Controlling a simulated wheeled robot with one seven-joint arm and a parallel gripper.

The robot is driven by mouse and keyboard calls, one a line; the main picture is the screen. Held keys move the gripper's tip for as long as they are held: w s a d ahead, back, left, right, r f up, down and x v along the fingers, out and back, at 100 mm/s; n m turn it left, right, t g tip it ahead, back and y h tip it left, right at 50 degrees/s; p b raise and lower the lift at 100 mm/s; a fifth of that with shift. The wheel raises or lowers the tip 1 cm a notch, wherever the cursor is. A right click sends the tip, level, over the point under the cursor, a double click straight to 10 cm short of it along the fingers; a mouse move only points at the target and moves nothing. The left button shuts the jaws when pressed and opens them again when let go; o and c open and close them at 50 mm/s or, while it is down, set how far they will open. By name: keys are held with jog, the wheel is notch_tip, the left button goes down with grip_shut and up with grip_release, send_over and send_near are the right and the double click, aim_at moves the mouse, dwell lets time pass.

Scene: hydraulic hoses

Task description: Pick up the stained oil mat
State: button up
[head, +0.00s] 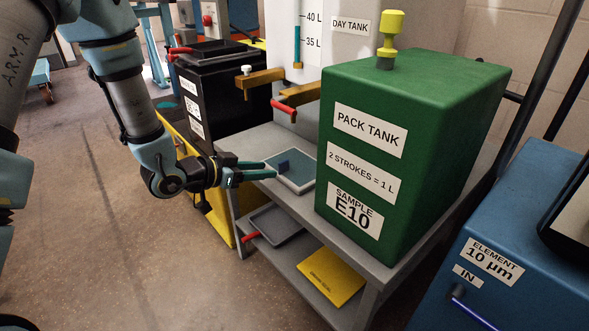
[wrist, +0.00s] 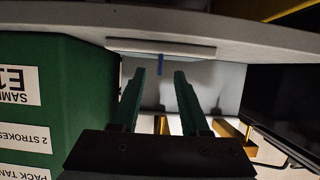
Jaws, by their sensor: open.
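I cannot tell whether the teal surface is the stained oil mat; no stain is clear. My gripper (head: 270,168) is open and empty, pointing right at the tray's left side. In the wrist view, which is upside down, the tray shows edge-on (wrist: 160,47), with the blue block (wrist: 160,70) between the two dark fingers (wrist: 160,76), apart from them.
The green pack tank (head: 410,150) stands right of the tray. A black tank (head: 215,100) and brass taps with a red handle (head: 285,108) are behind. The lower shelf holds a grey tray (head: 275,226) and a yellow sheet (head: 330,277). The floor at left is clear.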

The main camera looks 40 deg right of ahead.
aim_at(278, 169)
jog(key=x, duration=0.5)
grip_shut()
dwell(0.6)
